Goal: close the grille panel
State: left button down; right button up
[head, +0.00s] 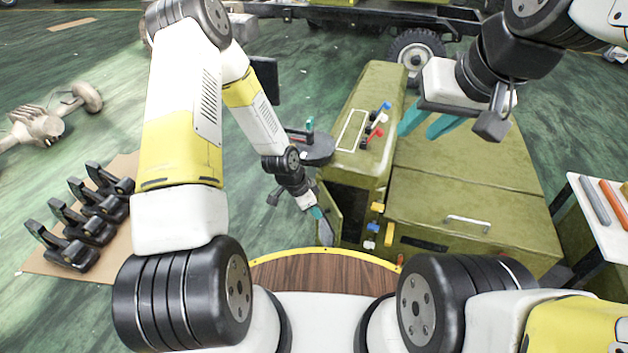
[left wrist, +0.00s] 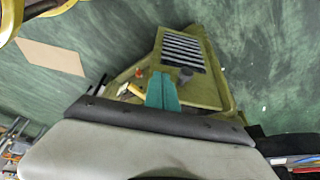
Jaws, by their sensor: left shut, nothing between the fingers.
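The grille panel shows edge-on in the head view (head: 329,217) as a narrow olive door, swung out at the left front corner of the green cabinet (head: 440,205). A dark opening (head: 350,203) shows beside it. In the left wrist view the panel (left wrist: 211,93) has a striped grille. My left gripper (head: 318,213) is at the panel's left side in the head view, its teal fingers (left wrist: 162,90) together and empty. They overlap the panel in the wrist view; I cannot tell whether they touch it. My right gripper (head: 432,122) is open and empty above the cabinet top.
Coloured levers (head: 376,125) stand on the cabinet, and a bar handle (head: 467,222) is on its lid. A round dark stool (head: 312,148) is behind my left forearm. A side table (head: 600,215) holds tools at right. Black clamps (head: 85,215) lie on cardboard at left.

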aim_at(336, 222)
pick_arm(q)
jog(key=d+f, duration=0.1)
jog(key=w+d, duration=0.1)
jog(key=d, duration=0.1)
jog(key=w+d+f, duration=0.1)
jog(key=shift+d+f, duration=0.3)
jog(key=shift+f, duration=0.05)
jog(key=shift+d, duration=0.1)
